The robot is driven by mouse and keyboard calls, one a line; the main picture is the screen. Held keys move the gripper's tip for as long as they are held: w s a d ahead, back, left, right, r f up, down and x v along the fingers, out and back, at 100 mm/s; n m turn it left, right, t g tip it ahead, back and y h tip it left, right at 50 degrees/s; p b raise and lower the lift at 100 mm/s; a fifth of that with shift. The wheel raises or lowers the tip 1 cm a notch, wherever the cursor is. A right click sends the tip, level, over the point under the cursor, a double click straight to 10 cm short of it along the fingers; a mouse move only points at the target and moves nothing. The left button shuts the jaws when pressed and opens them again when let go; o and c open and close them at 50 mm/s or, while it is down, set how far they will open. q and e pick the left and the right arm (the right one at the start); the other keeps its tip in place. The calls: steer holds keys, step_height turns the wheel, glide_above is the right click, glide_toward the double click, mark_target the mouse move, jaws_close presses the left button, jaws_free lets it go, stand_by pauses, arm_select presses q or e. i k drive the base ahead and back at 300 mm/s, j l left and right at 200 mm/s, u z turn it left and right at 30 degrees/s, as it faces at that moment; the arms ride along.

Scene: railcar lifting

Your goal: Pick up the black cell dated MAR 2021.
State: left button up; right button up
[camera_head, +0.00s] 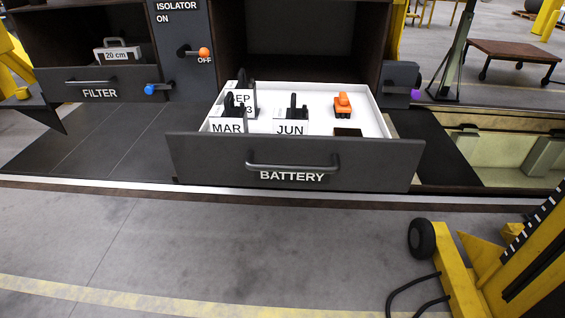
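The battery drawer (200,160) is pulled open in the middle of the head view. At its front left is a cell labelled MAR (227,127) with a black handle on top. The drawer front hides the lower part of its label, so I cannot read the year. Behind it is a cell labelled SEP (241,99), its date partly covered by the MAR cell's handle. A cell labelled JUN (290,129) stands to the right, its year also hidden. Neither of my grippers is in view.
An orange part (343,106) sits at the drawer's right, behind a dark recess (347,133). Left are an isolator panel with an orange knob (204,52) and a filter drawer (100,84). A yellow wheeled machine (470,275) stands front right. The floor before the drawer is clear.

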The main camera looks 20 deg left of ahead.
mark_target(227, 118)
steer(key=i+j, duration=0.2)
steer(key=j, duration=0.2)
steer(key=i+j, duration=0.2)
steer(key=j, duration=0.25)
steer(key=i+j, duration=0.2)
steer(key=j, duration=0.2)
steer(key=i+j, duration=0.2)
steer(key=j, duration=0.2)
